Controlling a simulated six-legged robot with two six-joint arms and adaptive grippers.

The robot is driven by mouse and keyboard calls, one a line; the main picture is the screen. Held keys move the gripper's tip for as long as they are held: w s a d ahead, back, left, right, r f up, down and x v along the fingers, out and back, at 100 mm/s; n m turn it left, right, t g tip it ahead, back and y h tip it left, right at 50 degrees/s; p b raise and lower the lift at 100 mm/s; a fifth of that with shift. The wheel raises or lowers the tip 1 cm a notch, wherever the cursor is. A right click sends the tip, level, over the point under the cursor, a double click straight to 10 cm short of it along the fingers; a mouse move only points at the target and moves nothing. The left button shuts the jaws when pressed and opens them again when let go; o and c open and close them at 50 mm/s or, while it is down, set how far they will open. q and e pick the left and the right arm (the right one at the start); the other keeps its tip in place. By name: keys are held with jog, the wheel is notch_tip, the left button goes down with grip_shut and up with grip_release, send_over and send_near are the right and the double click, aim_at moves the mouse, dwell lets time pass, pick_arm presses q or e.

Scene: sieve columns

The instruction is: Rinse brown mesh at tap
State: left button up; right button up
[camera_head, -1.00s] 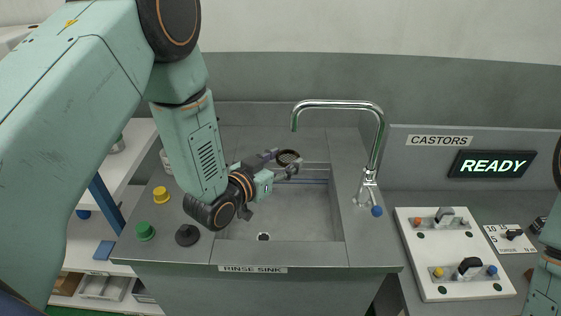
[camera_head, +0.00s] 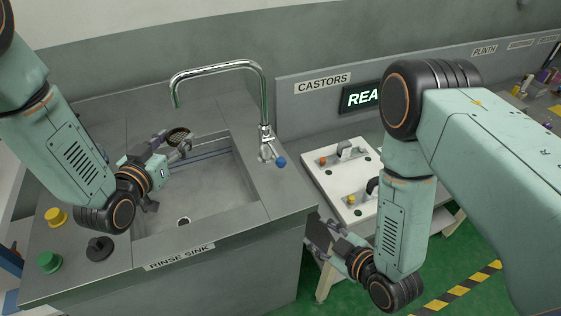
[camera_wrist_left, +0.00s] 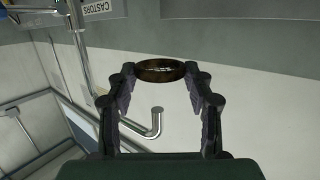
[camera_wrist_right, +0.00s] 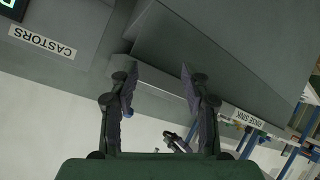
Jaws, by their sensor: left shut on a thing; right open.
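The brown mesh (camera_head: 178,137) is a dark round ring over the back of the rinse sink (camera_head: 240,212). My left gripper (camera_head: 181,148) is shut on it; the left wrist view shows the ring (camera_wrist_left: 160,70) between the fingertips. The chrome tap (camera_head: 264,105) arches above, its spout end over the ring in the head view. I cannot tell whether they line up in depth. The spout (camera_wrist_left: 157,122) also shows in the left wrist view. No water is visible. A blue knob (camera_head: 281,162) is at the tap's base. My right gripper (camera_head: 318,235) is open and empty beside the sink cabinet.
A white castor board (camera_head: 335,190) with fittings is to the right. A lit display (camera_head: 362,97) stands behind it. Green floor is open at lower right.

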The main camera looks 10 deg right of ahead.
aim_at(281, 160)
jog(key=w+a+r+n+t+y, duration=0.25)
jog(key=w+r+n+t, duration=0.3)
jog(key=r, duration=0.45)
jog(key=shift+n+y, duration=0.35)
jog(key=shift+n, duration=0.1)
jog(key=x, duration=1.1)
jog(key=shift+a+f, duration=0.1)
jog(key=shift+f, duration=0.15)
grip_shut()
